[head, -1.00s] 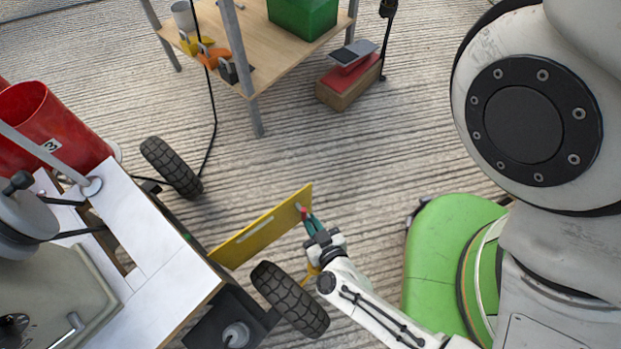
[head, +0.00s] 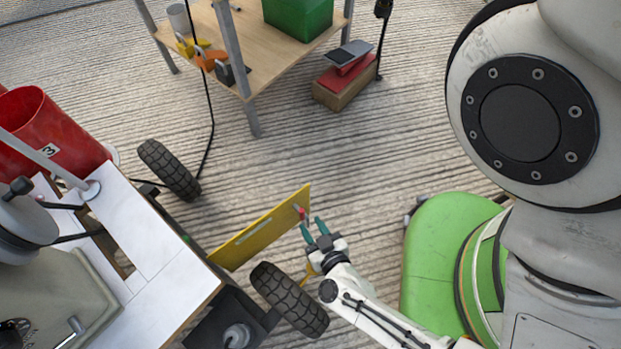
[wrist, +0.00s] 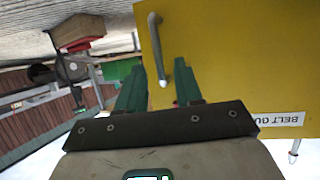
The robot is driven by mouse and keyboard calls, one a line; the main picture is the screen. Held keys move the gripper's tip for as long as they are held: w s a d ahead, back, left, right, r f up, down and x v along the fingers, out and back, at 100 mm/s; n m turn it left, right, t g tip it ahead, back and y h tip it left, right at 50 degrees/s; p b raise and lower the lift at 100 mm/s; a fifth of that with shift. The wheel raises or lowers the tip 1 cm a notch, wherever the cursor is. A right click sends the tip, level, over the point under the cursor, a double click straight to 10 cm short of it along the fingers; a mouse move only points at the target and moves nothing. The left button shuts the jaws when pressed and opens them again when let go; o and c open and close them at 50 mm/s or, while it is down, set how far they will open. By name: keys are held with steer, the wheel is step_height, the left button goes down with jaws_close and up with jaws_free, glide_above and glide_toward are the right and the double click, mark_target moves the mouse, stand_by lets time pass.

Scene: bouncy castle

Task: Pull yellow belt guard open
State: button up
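The yellow belt guard (head: 256,236) is a flat panel standing out at an angle from the white-topped machine, between two black wheels. Its grey bent handle (wrist: 155,45) shows in the wrist view, with a label reading "BELT GU" (wrist: 276,119). In the head view a small red and grey part of the handle (head: 301,211) shows near the panel's outer end. My gripper (head: 311,223) is open just beside that end, its green fingers apart. In the wrist view my gripper (wrist: 159,66) has the handle's lower end between its spread fingers, with no finger visibly pressing on it.
A black wheel (head: 289,299) sits close to my forearm, and another wheel (head: 168,170) stands beyond the guard. A wooden table (head: 262,60) with a green bin (head: 299,18) is at the back. A red bucket (head: 45,135) is at the left.

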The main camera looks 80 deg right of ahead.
steer(key=p+v, duration=0.2)
steer(key=v, duration=0.7)
steer(key=shift+r, duration=0.1)
stand_by(0.3)
